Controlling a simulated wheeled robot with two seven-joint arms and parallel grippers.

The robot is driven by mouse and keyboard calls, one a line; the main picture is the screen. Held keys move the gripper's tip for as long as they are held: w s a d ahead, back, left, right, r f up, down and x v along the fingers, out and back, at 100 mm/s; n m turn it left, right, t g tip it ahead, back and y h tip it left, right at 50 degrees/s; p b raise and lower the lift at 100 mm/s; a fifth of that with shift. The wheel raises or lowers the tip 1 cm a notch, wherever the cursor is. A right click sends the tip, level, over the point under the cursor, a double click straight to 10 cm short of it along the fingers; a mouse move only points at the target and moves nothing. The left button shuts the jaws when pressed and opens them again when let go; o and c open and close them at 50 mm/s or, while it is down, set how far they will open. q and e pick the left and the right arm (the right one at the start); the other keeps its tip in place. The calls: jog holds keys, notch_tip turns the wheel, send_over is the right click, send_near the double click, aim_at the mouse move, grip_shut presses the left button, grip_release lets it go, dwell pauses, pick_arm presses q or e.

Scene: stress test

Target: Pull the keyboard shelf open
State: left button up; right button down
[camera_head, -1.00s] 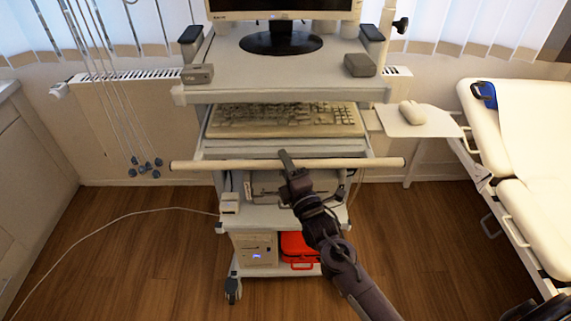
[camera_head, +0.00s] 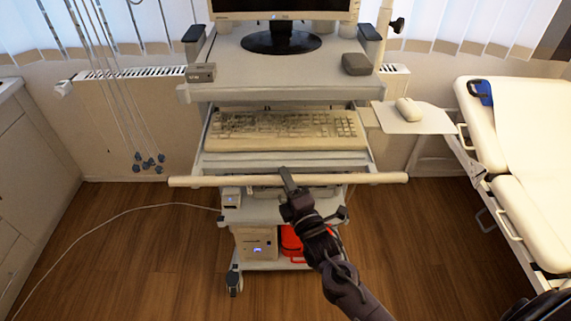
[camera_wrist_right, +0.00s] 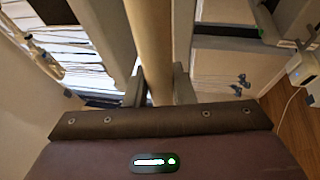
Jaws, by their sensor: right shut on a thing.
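The keyboard shelf (camera_head: 215,160) is pulled part of the way out from under the cart's top, with a beige keyboard (camera_head: 285,130) lying on it. A long pale handle bar (camera_head: 225,181) runs across the shelf's front. In the right wrist view the bar (camera_wrist_right: 150,45) passes between the two fingers (camera_wrist_right: 158,90). The shelf's underside and runners are hidden. My left gripper is not in view.
A monitor (camera_head: 281,38) stands on the cart's top. A side tray (camera_head: 415,122) with a mouse (camera_head: 409,109) sits on the right. A padded couch (camera_head: 525,130) stands at the far right. A cable crosses the open wooden floor on the left.

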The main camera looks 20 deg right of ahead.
jog(key=s+a+p, duration=0.2)
jog(key=s, duration=0.6)
jog(key=s+a+p, duration=0.2)
jog(key=s+p, duration=0.1)
jog(key=s, duration=0.5)
jog(key=shift+s+a, duration=0.35)
jog(key=c, duration=1.2)
grip_release()
jog(key=shift+w, duration=0.1)
jog(key=shift+c, duration=0.2)
jog(key=b+v, duration=0.2)
jog(key=v, duration=0.6)
